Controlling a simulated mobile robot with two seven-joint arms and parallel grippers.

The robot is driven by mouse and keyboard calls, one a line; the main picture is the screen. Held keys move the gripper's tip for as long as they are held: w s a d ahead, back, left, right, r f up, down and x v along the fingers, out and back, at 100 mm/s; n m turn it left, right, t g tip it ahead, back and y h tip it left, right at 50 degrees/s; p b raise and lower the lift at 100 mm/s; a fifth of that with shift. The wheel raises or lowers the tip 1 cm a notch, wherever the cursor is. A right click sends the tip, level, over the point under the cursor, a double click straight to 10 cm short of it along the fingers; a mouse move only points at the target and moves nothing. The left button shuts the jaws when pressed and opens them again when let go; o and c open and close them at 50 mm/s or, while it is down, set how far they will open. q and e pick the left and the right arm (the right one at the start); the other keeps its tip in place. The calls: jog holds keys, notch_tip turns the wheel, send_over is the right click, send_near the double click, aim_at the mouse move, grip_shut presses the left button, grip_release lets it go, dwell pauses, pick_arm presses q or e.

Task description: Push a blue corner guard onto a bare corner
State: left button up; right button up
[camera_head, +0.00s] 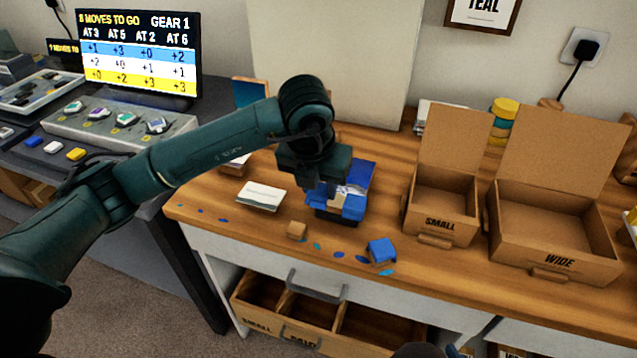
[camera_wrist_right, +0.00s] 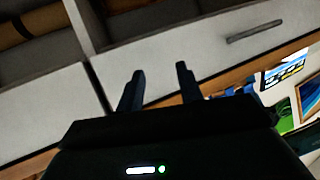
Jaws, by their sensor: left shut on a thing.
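My left gripper (camera_head: 337,192) points down over the middle of the wooden table. It is shut on a small blue piece that looks like a corner guard, but the fingers and arm hide most of it. Bright blue surfaces (camera_head: 360,176) show behind and beside the gripper, with a pale patch between them; I cannot tell which corners are covered. Another blue block-like piece (camera_head: 381,250) lies apart near the table's front edge. My right gripper (camera_wrist_right: 160,76) shows in the right wrist view, fingers apart and empty, in front of the pale drawer fronts.
Open cardboard boxes marked SMALL (camera_head: 440,215) and WIDE (camera_head: 553,262) stand on the right. Flat blue scraps dot the front edge. A divided drawer (camera_head: 262,318) is open below.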

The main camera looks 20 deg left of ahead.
pick_arm(q)
jog(key=shift+f, duration=0.15)
dwell(0.3)
jog(key=shift+f+b, duration=0.3)
jog(key=shift+b, duration=0.2)
jog(key=shift+w+d+f+b, duration=0.1)
jog(key=shift+b, duration=0.2)
jog(key=o, duration=1)
jog(key=shift+d, duration=0.1)
jog(key=shift+o, duration=0.2)
jog(key=shift+f, duration=0.1)
jog(key=shift+r+p, duration=2.4)
jog(key=shift+r, duration=1.75)
